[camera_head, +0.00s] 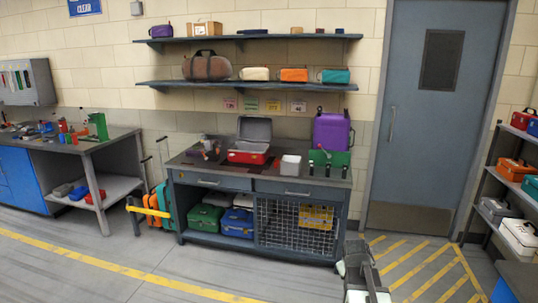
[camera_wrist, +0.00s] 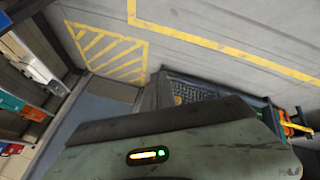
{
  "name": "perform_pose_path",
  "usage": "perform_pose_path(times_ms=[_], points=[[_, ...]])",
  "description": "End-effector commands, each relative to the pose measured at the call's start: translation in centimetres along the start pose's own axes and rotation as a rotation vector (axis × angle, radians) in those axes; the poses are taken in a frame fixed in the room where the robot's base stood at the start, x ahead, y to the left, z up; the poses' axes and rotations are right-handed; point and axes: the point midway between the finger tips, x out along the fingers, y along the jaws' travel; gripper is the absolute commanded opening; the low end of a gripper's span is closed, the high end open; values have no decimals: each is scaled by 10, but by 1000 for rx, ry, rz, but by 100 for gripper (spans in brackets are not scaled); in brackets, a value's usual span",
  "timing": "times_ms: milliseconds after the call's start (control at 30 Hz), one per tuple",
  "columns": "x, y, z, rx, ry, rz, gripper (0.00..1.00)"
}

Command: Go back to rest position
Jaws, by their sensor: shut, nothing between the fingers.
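My gripper (camera_wrist: 165,118) fills the lower middle of the wrist view as a grey-green body with a dark front edge and a small lit indicator. It is shut and holds nothing. In the head view, part of my arm (camera_head: 364,272) shows at the bottom, right of centre, in front of the workbench (camera_head: 225,182). It is apart from everything on the bench. The fingertips are hard to make out in both views.
On the bench are an open red toolbox (camera_head: 248,157), a white container (camera_head: 290,166) and a purple case (camera_head: 332,132). A door (camera_head: 428,110) and right-hand shelves (camera_head: 515,165) stand beyond. The striped floor (camera_head: 420,268) is clear.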

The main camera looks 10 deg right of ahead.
Motion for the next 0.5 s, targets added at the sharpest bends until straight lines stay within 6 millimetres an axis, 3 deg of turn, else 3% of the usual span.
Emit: perform_pose_path(times_ms=[33, 133, 200, 300, 400, 500], points=[[-22, -43, -13, -36, -7, -49, 0], [-55, -125, -18, -84, -49, -146, 0], [-80, -175, -10, -106, -98, -210, 0], [-110, -228, 17, -107, -201, -286, 0], [-123, -240, 56, -32, -343, -329, 0], [-131, -243, 73, 20, -432, -340, 0]])
